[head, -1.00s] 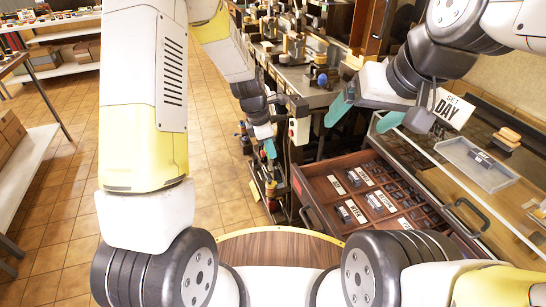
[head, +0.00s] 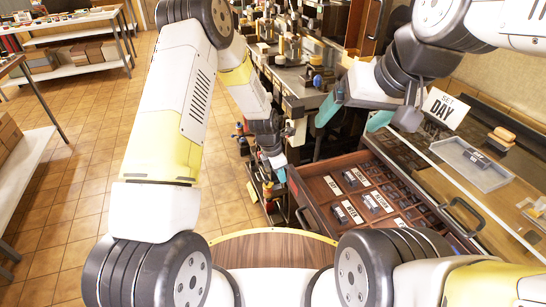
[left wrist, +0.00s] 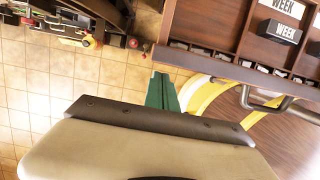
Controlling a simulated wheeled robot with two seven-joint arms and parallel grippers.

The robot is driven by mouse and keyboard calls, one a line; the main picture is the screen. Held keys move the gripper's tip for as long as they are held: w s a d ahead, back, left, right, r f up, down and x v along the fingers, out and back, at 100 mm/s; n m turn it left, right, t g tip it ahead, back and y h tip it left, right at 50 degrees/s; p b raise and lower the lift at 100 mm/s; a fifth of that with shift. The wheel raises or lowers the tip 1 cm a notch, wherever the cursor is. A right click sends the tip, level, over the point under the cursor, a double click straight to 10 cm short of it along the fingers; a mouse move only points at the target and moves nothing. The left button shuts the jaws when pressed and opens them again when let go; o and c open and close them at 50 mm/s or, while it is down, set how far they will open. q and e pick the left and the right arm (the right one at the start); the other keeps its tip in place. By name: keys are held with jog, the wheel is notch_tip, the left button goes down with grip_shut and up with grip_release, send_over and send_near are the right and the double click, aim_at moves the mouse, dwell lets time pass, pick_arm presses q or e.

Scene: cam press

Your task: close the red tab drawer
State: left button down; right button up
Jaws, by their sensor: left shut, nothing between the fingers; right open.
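The wooden drawer (head: 333,176) stands pulled out of the bench, with labelled blocks and small pieces inside. A small red patch, seemingly its tab (head: 293,188), shows near its left corner. My right gripper (head: 352,115) is open and empty above the drawer's back.
Machines line the bench behind. A round wooden top (head: 275,251) is in front of me. The tiled floor (head: 90,195) at left is open.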

pick_arm(q)
jog(key=shift+w+d, duration=0.2)
jog(key=shift+d, duration=0.25)
jog(key=shift+d, duration=0.1)
